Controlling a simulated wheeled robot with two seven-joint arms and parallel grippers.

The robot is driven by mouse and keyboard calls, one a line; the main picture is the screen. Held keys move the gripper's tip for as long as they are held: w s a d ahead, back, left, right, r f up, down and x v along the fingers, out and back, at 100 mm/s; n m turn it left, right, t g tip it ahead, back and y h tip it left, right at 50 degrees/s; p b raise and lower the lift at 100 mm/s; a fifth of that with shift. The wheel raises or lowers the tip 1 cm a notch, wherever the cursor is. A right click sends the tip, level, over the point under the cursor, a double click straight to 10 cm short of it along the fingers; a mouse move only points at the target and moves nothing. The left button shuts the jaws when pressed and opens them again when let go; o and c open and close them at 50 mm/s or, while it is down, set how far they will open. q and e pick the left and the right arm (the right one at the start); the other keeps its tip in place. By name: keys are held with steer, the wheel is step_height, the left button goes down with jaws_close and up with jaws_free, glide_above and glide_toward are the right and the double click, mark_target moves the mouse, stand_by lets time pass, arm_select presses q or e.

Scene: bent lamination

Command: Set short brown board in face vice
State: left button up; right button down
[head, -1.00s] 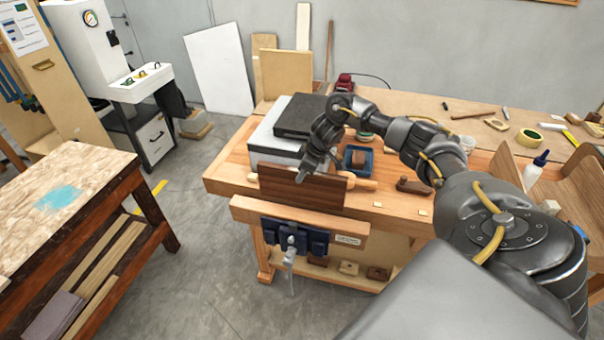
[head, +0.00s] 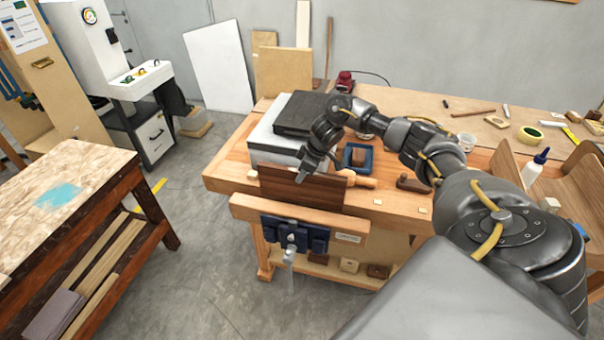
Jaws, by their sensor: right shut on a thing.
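The short brown board (head: 328,191) stands upright on its long edge at the front of the workbench, just behind the light wooden vice jaw (head: 270,213). My right gripper (head: 300,177) is shut on the board's top edge, left of its middle. The face vice (head: 292,236) is on the bench front, with a dark blue body and a grey handle (head: 289,256) hanging below. I cannot tell how deep the board's lower edge sits behind the jaw. My left gripper is not in view.
A dark slab (head: 298,113) lies on a pale block (head: 270,145) behind the board. A blue tray (head: 357,159), a wooden-handled tool (head: 362,181) and a small plane (head: 412,184) lie to its right. A separate table (head: 85,190) stands at left, with floor between.

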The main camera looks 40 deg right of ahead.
mark_target(302, 190)
steer(key=shift+f+b, duration=0.35)
steer(key=shift+f, duration=1.35)
stand_by(1.6)
steer(key=shift+f+b, duration=0.75)
steer(key=shift+f, duration=1.65)
stand_by(2.3)
